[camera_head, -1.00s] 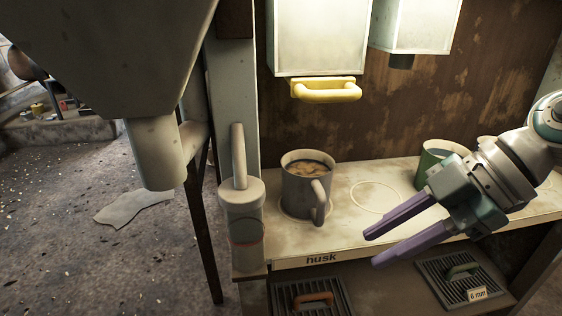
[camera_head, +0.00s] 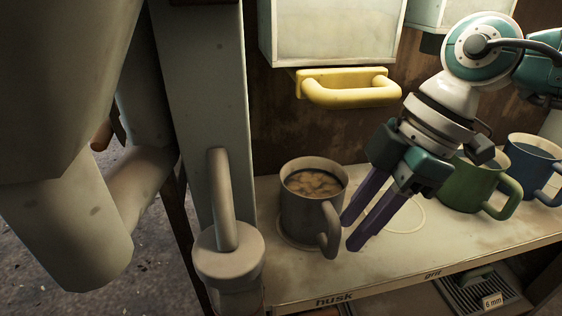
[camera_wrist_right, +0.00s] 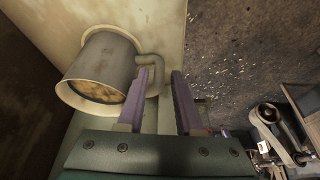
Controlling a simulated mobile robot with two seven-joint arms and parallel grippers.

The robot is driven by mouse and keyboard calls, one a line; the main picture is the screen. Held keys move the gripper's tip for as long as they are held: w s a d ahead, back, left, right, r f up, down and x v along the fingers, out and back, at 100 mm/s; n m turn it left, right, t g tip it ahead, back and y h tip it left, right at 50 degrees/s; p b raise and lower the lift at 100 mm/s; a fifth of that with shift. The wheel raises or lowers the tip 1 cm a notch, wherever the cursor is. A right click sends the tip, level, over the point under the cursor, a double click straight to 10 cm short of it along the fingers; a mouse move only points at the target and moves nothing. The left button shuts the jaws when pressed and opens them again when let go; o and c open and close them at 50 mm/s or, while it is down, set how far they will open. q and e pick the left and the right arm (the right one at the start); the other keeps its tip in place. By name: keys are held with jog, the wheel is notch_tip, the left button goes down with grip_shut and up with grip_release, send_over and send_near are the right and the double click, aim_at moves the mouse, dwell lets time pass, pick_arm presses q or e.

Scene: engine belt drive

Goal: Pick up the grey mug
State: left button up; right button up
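The grey mug (camera_head: 300,211) stands upright on the shelf at the left, inside a ring mark, with brown, lumpy contents. Its handle (camera_head: 330,231) faces front right. My right gripper (camera_head: 350,232) is just right of the mug, fingers pointing down and left, close to the handle. In the right wrist view the mug (camera_wrist_right: 108,62) is left of the fingers, and the open right gripper (camera_wrist_right: 166,80) has the handle's end at its fingertips. I cannot tell whether a finger touches it. My left gripper is not in view.
A green mug (camera_head: 466,186) and a blue mug (camera_head: 528,170) stand to the right on the shelf (camera_head: 390,265). A yellow handle (camera_head: 350,92) hangs above the grey mug. A grey lidded cylinder with an upright handle (camera_head: 229,262) stands close at its left.

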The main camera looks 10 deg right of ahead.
aim_at(329, 261)
jog(key=shift+a+f, duration=0.15)
jog(key=shift+a, duration=0.35)
jog(key=b+x, duration=0.3)
jog(key=x, duration=0.2)
jog(key=shift+d, duration=0.1)
grip_shut()
dwell(0.9)
